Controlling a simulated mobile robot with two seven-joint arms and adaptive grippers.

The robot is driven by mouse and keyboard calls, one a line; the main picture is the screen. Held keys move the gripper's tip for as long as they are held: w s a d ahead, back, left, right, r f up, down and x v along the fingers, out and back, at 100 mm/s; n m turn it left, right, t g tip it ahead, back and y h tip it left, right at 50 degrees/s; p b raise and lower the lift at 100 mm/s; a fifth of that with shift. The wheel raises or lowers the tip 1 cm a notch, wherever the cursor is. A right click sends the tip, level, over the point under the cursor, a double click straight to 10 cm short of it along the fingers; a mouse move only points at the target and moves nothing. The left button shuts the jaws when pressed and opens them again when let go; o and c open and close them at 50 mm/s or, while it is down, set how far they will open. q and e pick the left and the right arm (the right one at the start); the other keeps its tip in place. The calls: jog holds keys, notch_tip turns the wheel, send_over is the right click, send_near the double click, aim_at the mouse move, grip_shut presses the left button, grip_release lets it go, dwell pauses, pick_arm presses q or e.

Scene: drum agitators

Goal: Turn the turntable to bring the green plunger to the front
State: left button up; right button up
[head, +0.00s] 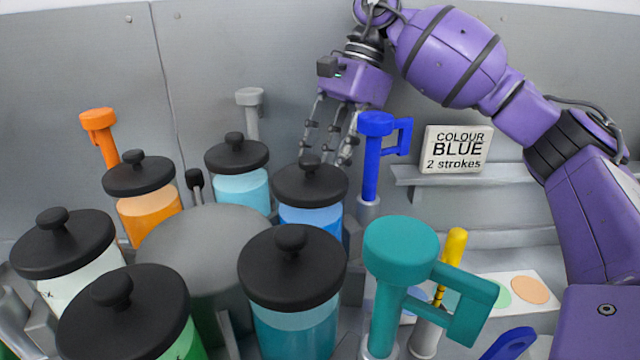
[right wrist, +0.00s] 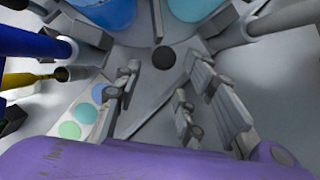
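The grey turntable (head: 205,245) stands in the middle of the head view, ringed by black-lidded jars. A jar with green liquid (head: 190,345) is at the front left. A teal-green plunger (head: 402,250) with a side handle stands at the front right; no purer green plunger is clearly seen. A black-tipped peg (head: 194,180) rises by the turntable's far side; a round black top (right wrist: 164,58) shows in the right wrist view. My right gripper (head: 330,150) is open and empty, fingers down behind the blue jar, also seen in the wrist view (right wrist: 160,112). My left gripper is out of view.
A blue plunger (head: 372,160) stands close right of my right gripper. Orange (head: 100,130) and grey (head: 250,110) plungers stand behind the jars. A yellow rod (head: 452,255) and a dotted card (head: 520,290) are at right. A sign (head: 457,149) reads "COLOUR BLUE 2 strokes".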

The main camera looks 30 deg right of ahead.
jog(key=shift+v, duration=2.1)
